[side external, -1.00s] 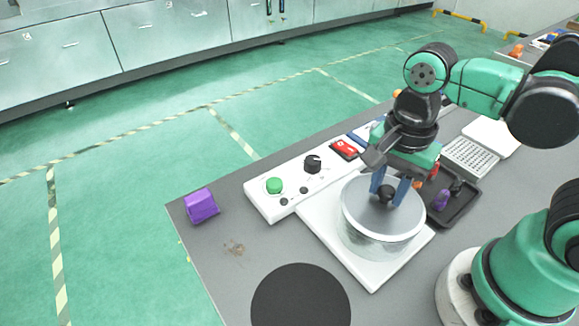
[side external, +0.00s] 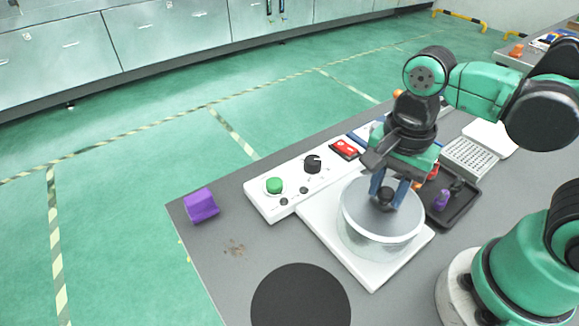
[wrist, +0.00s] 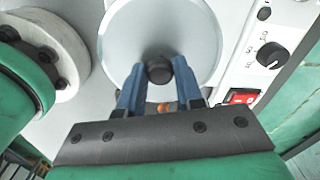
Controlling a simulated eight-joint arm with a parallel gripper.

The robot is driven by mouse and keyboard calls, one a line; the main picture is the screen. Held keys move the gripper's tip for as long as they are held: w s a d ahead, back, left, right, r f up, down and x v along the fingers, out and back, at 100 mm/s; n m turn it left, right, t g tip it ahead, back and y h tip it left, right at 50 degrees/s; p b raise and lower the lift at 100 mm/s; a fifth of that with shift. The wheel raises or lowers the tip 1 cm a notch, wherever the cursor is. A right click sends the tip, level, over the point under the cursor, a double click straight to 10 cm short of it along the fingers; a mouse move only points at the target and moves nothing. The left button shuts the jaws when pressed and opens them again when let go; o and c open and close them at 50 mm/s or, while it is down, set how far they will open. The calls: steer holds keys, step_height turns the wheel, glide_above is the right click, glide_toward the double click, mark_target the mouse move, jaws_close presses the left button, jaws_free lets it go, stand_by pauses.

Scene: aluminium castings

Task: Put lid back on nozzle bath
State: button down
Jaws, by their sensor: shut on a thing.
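The nozzle bath (side external: 372,243) is a round, clear-walled vessel on a white base plate in the side external view. The grey, round lid (side external: 362,212) rests over its top, seemingly level with the rim. The lid also shows in the wrist view (wrist: 135,42). A black knob (side external: 386,196) stands at the lid's centre, and it shows in the wrist view (wrist: 159,70). My gripper (side external: 384,200) points down with its blue fingers (wrist: 160,80) shut on the knob from both sides. Whether the lid is seated all round cannot be told.
A white control panel (side external: 258,196) with a green button (side external: 274,186), black dial (side external: 312,164) and red switch (side external: 344,149) lies behind the bath. A dark tray (side external: 461,208) with small parts is right. A purple block (side external: 201,206) and black disc (side external: 300,298) lie left and in front.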

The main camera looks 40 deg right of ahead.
steer(key=c, duration=0.5)
jaws_free()
steer(key=shift+o, duration=0.2)
steer(key=o, duration=0.4)
steer(key=shift+o, duration=0.2)
steer(key=shift+r, duration=3.5)
jaws_close()
